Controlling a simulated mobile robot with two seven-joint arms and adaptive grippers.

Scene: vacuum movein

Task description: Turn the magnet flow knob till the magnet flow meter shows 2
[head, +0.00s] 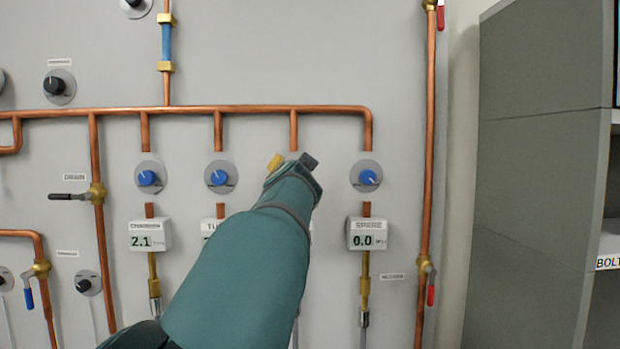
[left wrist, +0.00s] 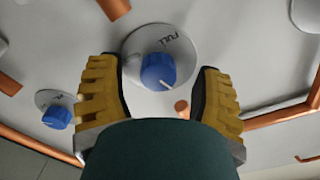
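My left gripper (head: 291,164) is up at the panel, in front of the third of the four-column row, between the second blue knob and the spare knob. In the left wrist view its yellow fingers (left wrist: 160,84) are open, one on each side of a blue knob (left wrist: 159,70) with a white pointer line, on a grey dial plate marked FULL. Gaps show between the knob and both fingers. In the head view my arm hides this knob and the meter below it, so the magnet label and reading cannot be seen.
Blue knobs (head: 147,178), (head: 218,177) and the spare knob (head: 367,177) sit nearby. The chamber meter (head: 150,235) reads 2.1; the spare meter (head: 367,234) reads 0.0. Copper pipes (head: 250,108) run above the knobs. A grey shelf unit (head: 540,180) stands at right.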

